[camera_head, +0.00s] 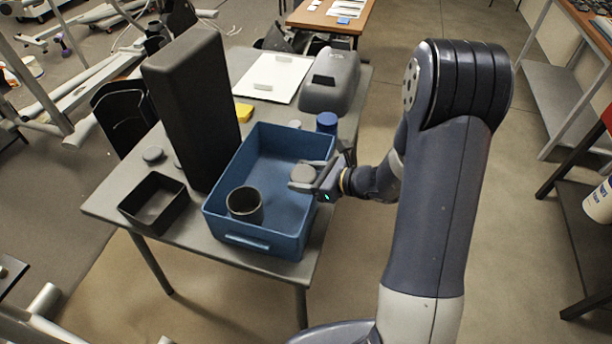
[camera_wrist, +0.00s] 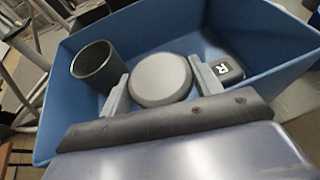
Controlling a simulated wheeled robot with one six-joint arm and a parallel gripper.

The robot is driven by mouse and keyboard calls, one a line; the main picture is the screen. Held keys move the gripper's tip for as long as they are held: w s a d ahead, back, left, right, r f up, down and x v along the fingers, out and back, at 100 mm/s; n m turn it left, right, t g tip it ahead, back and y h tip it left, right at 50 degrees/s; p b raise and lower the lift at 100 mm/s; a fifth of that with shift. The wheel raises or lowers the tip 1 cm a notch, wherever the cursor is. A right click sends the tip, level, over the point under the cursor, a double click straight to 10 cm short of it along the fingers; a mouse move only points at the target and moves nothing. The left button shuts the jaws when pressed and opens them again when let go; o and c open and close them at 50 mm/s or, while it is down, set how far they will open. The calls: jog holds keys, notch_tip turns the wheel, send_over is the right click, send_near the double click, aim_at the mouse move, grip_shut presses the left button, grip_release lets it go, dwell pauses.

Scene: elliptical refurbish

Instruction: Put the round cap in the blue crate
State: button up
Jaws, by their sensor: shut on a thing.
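The round cap (camera_wrist: 161,79) is a grey disc held between the two fingers of my gripper (camera_wrist: 160,90). In the head view the gripper (camera_head: 305,178) is over the right part of the blue crate (camera_head: 233,222), with the cap (camera_head: 303,172) in it. The cap looks held above the crate floor, though its exact height is hard to tell. The blue crate (camera_wrist: 207,32) fills most of the wrist view. A dark round cup (camera_head: 245,205) stands inside the crate near its front left; it also shows in the wrist view (camera_wrist: 95,68).
A small dark block marked R (camera_wrist: 224,69) lies in the crate beside the right finger. An empty black tray (camera_head: 155,202), a tall black box (camera_head: 192,105), round discs (camera_head: 153,154), a blue cylinder (camera_head: 327,122) and a grey case (camera_head: 329,82) stand around the crate.

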jog(key=o, duration=1.4)
jog(key=shift+r, duration=0.1)
jog(key=shift+r+p, duration=0.2)
jog(key=shift+p, duration=0.2)
jog(key=shift+r+p+v, duration=0.15)
jog(key=shift+p+v, duration=0.05)
jog(key=shift+v, duration=2.9)
jog(key=shift+r+p+v, duration=0.15)
jog(key=shift+v, duration=2.9)
jog(key=shift+a, duration=0.25)
